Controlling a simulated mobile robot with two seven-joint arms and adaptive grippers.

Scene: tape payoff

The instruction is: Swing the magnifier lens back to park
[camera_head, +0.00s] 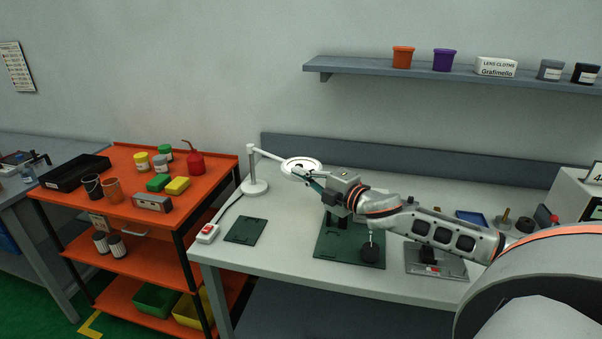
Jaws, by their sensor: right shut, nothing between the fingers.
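The magnifier lens (301,165) is a white ring head on a jointed arm. Its white stand (254,185) is at the left back of the white workbench (285,252). The lens head hangs to the right of the stand, above the bench. My right gripper (303,174) reaches in from the right with its fingers shut, at the near side of the lens ring. The fingers overlap the ring in the picture, and I cannot tell whether they touch it. My left gripper is not in view.
A dark green plate (245,230) lies on the bench left of a larger green mat (335,255) with dark parts. An orange cart (120,200) with tins and blocks stands left. A grey shelf (440,72) hangs above.

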